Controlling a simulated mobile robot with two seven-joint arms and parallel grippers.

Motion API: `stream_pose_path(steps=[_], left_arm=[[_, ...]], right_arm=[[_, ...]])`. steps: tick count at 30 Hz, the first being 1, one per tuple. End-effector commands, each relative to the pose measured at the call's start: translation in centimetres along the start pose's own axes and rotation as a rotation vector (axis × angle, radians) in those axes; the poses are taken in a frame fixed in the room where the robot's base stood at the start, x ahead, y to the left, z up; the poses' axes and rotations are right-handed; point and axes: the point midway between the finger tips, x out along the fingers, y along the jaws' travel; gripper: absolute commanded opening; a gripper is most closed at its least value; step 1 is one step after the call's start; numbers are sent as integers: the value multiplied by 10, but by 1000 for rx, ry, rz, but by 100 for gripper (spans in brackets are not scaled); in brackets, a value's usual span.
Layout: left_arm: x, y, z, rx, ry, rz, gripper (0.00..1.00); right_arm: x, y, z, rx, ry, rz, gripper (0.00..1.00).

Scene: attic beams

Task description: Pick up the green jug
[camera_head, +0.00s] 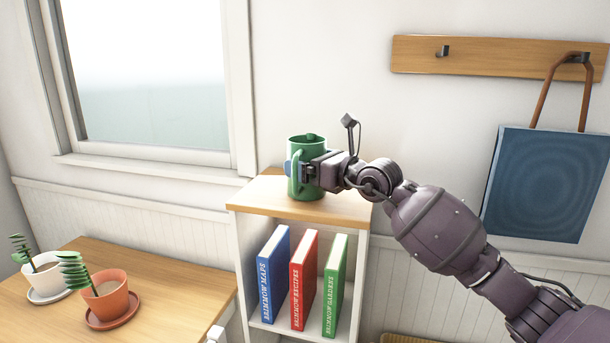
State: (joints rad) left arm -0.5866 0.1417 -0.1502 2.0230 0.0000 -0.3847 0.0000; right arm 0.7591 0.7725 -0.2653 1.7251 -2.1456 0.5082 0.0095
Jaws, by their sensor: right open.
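The green jug (307,144) stands upright on the wooden top of a small white bookcase (272,202). My right arm reaches in from the lower right. My right gripper (303,170) is at the jug, its jaws open around the near side of the jug at the handle. The gripper hides part of the jug's middle and right side. I cannot tell whether the fingers touch the jug. My left gripper is not in view.
Blue (273,275), red (304,280) and green (334,286) books stand in the bookcase below. A wooden table (180,290) at the left holds a white potted plant (45,274) and a terracotta potted plant (108,297). A blue bag (538,185) hangs from a wall rack (495,58).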

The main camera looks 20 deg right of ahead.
Motion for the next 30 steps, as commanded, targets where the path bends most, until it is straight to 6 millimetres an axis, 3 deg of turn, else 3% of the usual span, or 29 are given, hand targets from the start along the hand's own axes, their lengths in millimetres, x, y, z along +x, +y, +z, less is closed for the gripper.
stream_pose_path(steps=[9,20,30], left_arm=[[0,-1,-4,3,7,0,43],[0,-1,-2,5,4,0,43],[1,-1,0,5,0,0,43]], right_arm=[[4,0,0,-1,0,0,98],[4,0,0,-1,0,0,43],[3,0,3,-2,-4,0,43]])
